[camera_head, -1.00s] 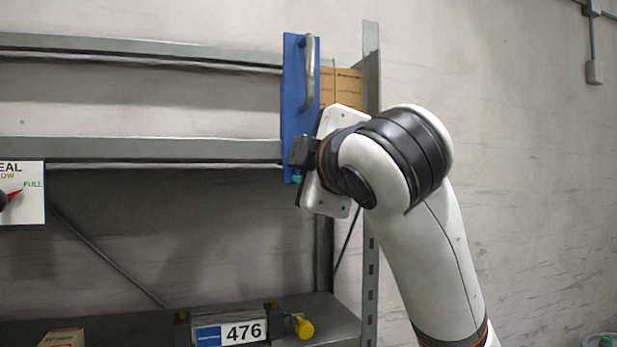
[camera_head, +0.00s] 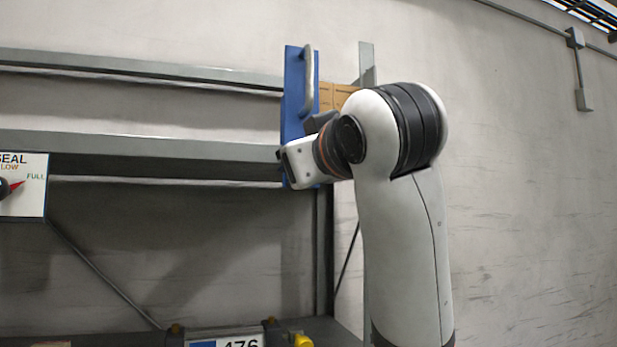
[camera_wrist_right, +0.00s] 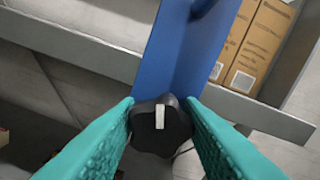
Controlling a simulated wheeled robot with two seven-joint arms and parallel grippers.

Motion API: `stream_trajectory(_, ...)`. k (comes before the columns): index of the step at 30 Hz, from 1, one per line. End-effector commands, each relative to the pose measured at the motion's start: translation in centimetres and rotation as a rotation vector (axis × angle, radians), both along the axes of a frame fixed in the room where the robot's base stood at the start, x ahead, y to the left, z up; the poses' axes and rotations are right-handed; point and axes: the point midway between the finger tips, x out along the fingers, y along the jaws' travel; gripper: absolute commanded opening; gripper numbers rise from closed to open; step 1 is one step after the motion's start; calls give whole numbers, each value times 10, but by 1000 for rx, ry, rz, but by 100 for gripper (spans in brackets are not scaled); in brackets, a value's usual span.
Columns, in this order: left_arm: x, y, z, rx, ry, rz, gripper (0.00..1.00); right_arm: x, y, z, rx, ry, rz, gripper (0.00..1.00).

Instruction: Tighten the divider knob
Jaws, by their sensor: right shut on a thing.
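The divider is a tall blue panel (camera_head: 294,95) with a pale handle (camera_head: 308,84), at the right end of the upper shelf. In the right wrist view, its blue face (camera_wrist_right: 188,55) runs down to the divider knob (camera_wrist_right: 160,126), a black lobed knob with a white mark that points nearly straight up. My right gripper (camera_wrist_right: 161,124) has its teal fingers on both sides of the knob, shut on it. In the head view, the right gripper (camera_head: 290,165) is at the panel's lower end, and its body hides the knob. My left gripper is not in view.
Cardboard boxes (camera_wrist_right: 256,45) stand right of the divider, behind the shelf's front beam (camera_wrist_right: 245,108). A dial board (camera_head: 22,185) hangs at the left. A number plate (camera_head: 225,341) and yellow knob (camera_head: 302,341) are on the lower shelf.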

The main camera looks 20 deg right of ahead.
Motion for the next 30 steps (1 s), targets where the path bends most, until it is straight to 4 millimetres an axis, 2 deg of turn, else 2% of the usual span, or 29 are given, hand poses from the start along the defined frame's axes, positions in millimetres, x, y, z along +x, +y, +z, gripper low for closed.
stream_trajectory(3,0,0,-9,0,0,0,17,1,1,-5,96,12,2,12)
stream_trajectory(15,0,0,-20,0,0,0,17,1,1,-4,310,21,1,12)
stream_trajectory(30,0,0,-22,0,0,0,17,1,1,-4,356,25,-1,12)
